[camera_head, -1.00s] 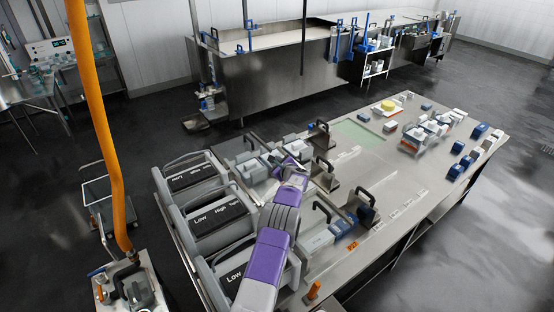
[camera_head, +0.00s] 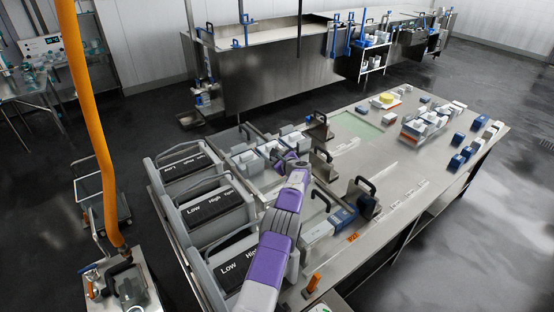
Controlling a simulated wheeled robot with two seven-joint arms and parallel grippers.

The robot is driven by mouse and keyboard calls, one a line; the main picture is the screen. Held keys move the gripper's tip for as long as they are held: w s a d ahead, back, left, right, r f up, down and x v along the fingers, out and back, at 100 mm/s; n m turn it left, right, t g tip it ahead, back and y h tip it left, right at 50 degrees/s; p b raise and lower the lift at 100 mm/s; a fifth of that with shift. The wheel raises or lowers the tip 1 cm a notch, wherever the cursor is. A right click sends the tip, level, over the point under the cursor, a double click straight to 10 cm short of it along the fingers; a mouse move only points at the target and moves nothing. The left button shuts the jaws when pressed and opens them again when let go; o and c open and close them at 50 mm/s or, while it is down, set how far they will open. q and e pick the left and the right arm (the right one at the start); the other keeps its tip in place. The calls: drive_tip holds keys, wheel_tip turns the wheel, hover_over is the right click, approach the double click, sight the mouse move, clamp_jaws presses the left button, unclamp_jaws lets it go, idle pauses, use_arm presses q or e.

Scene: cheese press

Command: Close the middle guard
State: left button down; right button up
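Three press stations stand in a row along the left of the steel table, each with a grey control box with a black face. The middle box (camera_head: 213,214) reads Low and High. Black handles on dark metal brackets stand on the table right of the stations; the middle handle (camera_head: 322,157) is just right of my gripper. I cannot clearly make out the middle guard or its angle. My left arm, purple and grey, reaches in from the bottom. Its gripper (camera_head: 294,158) is at the middle station, close to small blocks; the fingers are too small to read. My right gripper is not in view.
The steel table (camera_head: 392,232) carries white and blue blocks toward its far right. The nearest bracket handle (camera_head: 365,185) stands right of my arm. An orange hose (camera_head: 100,150) hangs at the left above a small cart. A large steel vat (camera_head: 270,75) stands behind.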

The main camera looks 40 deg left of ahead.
use_arm(q)
drive_tip(key=shift+f, duration=0.15)
drive_tip(key=c, duration=1.1)
unclamp_jaws()
drive_tip(key=shift+w, duration=0.1)
drive_tip(key=shift+d, duration=0.1)
drive_tip(key=shift+d+r, duration=0.25)
drive_tip(key=shift+d, duration=0.15)
drive_tip(key=shift+s+v, duration=0.1)
drive_tip(key=shift+v, duration=1.55)
drive_tip(key=shift+s+v, duration=0.15)
drive_tip(key=shift+v, duration=1.45)
